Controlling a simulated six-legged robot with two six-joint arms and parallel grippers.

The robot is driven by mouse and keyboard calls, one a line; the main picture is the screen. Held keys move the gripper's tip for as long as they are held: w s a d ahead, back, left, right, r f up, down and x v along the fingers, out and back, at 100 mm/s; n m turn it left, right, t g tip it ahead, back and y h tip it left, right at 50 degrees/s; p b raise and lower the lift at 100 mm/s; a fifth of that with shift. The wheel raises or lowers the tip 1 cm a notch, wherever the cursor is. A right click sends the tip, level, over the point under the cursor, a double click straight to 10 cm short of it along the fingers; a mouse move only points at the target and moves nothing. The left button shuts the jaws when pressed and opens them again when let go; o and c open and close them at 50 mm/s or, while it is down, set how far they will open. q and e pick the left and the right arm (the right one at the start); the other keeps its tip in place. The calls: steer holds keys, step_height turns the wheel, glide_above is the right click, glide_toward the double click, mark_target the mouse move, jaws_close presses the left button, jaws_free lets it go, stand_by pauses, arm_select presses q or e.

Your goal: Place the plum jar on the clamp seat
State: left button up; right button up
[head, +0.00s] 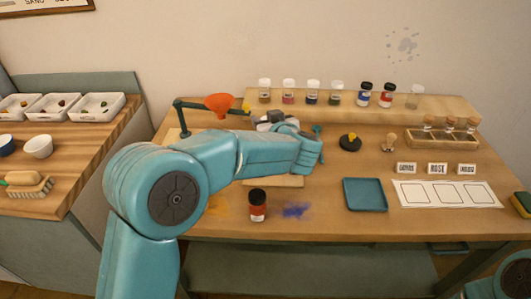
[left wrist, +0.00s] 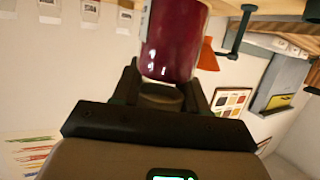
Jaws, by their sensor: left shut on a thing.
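The plum jar (left wrist: 172,42) shows in the left wrist view as a glossy dark plum cylinder, its upper part cut off by the frame edge. My left gripper (left wrist: 160,92) is shut on it, with a dark round part, probably its lid, between the black fingers. In the head view my left gripper (head: 272,120) is at the back of the table, right of the orange funnel (head: 218,103). My arm hides most of that area, and I cannot make out the jar there. I cannot clearly tell the clamp seat from its surroundings. My right gripper is out of view.
A dark-lidded red jar (head: 258,206) stands at the front, beside blue powder (head: 296,210). Several jars line the back shelf (head: 445,104). A blue tray (head: 365,195) and white card sheet (head: 447,194) lie right. The stand (head: 180,118) holding the funnel is close to my gripper.

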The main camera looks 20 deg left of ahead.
arm_select(q)
step_height(320, 180, down, 4)
steer(key=shift+s+r, duration=0.1)
steer(key=shift+r, duration=0.05)
step_height(320, 180, down, 5)
steer(key=shift+f+b, duration=0.15)
steer(key=shift+b, duration=0.3)
steer(key=o, duration=1.2)
steer(key=shift+f, duration=0.1)
